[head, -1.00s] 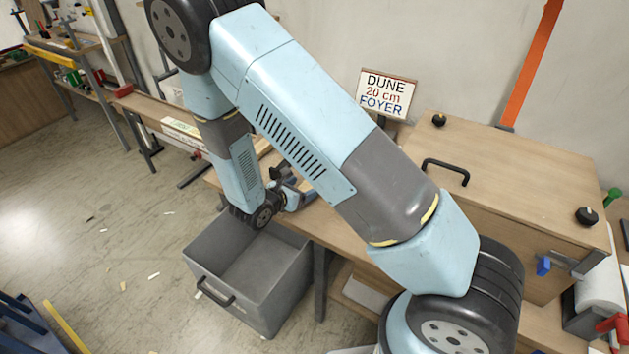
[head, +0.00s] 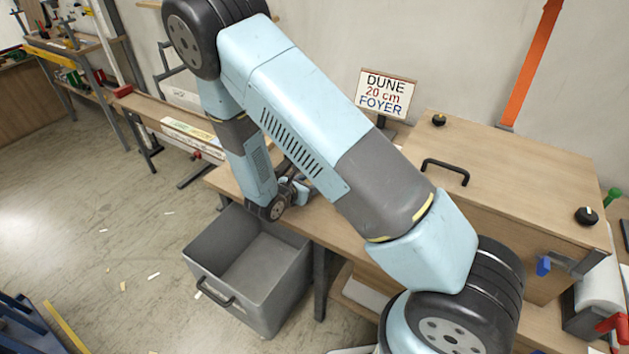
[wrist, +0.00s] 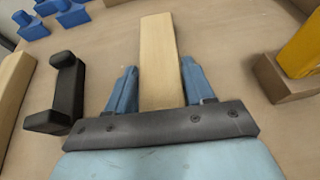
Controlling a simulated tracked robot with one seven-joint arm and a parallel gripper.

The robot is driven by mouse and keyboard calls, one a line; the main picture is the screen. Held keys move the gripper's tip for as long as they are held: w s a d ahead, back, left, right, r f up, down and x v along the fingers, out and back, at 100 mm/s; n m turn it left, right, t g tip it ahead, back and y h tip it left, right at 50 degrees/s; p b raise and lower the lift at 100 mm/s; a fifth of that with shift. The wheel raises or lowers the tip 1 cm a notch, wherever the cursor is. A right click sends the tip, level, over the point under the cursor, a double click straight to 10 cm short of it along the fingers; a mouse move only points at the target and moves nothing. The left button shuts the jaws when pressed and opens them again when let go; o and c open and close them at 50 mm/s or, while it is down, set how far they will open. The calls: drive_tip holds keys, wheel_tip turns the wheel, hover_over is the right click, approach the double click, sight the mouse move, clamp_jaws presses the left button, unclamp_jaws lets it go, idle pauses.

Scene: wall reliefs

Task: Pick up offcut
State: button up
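The offcut (wrist: 158,60) is a pale, straight wooden strip. In the wrist view it runs from the top middle down between the two blue fingers of my gripper (wrist: 160,85), and its near end is hidden by the gripper's dark front edge. The fingers stand one on each side of it, close to its edges, with a thin gap visible near the tips. My gripper looks open around the strip. In the head view my gripper (head: 300,188) is low over the workbench (head: 335,222), mostly hidden behind my arm, and the offcut cannot be made out there.
A black handle-shaped piece (wrist: 65,95) and another wooden strip (wrist: 14,85) lie left of my gripper. Blue blocks (wrist: 72,14) are beyond, and a yellow piece on a wood block (wrist: 285,80) is at right. A grey bin (head: 250,275) stands before the bench.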

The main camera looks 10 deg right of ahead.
drive_tip(key=c, duration=0.5)
drive_tip(key=shift+c, duration=0.2)
drive_tip(key=shift+r, duration=0.1)
